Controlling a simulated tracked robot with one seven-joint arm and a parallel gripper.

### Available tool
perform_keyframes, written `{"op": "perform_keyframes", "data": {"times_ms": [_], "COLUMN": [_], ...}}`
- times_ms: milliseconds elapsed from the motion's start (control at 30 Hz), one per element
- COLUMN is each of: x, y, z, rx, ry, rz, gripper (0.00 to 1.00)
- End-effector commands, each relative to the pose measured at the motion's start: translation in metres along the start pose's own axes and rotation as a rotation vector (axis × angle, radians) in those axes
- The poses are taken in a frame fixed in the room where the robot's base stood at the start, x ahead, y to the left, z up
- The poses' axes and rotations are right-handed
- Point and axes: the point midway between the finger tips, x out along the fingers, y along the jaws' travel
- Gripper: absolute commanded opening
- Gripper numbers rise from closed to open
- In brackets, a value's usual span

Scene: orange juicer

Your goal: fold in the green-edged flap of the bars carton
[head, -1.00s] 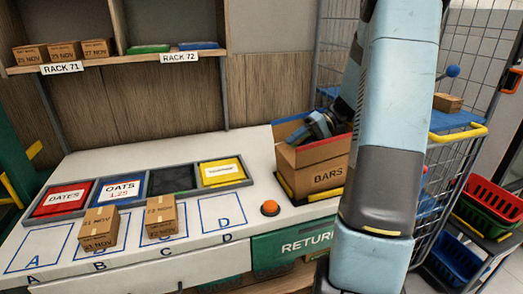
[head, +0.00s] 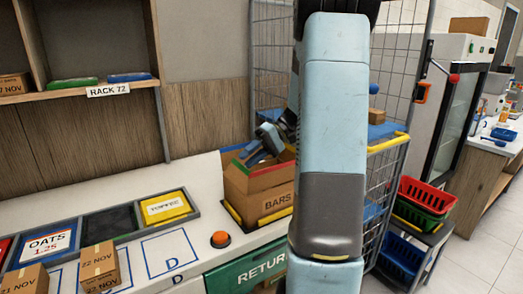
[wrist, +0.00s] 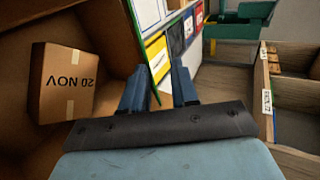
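The bars carton (head: 262,200) stands open on the right end of the counter. My gripper (head: 268,139) is at the carton's top, partly behind my arm. In the wrist view my gripper (wrist: 158,88) has its two blue fingers apart, with a gap between them. The green-edged flap (wrist: 113,35) stands up, and its green edge runs down into that gap. I cannot tell whether either finger touches it. A small box marked 20 NOV (wrist: 67,83) lies inside the carton, left of the fingers. My arm hides the carton's right side in the head view.
An orange button (head: 221,239) is on the counter left of the carton. Shallow bins, including a yellow one (head: 165,207), line the counter. A wire cage (head: 388,160) stands close behind and right of the carton. A shelf (head: 90,90) is at the upper left.

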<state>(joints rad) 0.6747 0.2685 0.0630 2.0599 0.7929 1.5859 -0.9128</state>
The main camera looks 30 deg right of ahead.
Motion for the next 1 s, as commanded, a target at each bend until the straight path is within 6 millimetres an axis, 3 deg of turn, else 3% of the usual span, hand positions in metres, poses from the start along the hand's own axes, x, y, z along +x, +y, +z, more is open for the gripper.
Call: {"op": "perform_keyframes", "data": {"times_ms": [300, 700, 1000], "x": [-0.015, -0.017, -0.018], "y": [-0.039, -0.067, -0.078], "z": [0.036, 0.096, 0.119], "rx": [0.000, 0.001, 0.001], "ry": [0.004, 0.005, 0.003], "rz": [0.003, 0.002, 0.001], "gripper": [0.29, 0.29, 0.29]}}
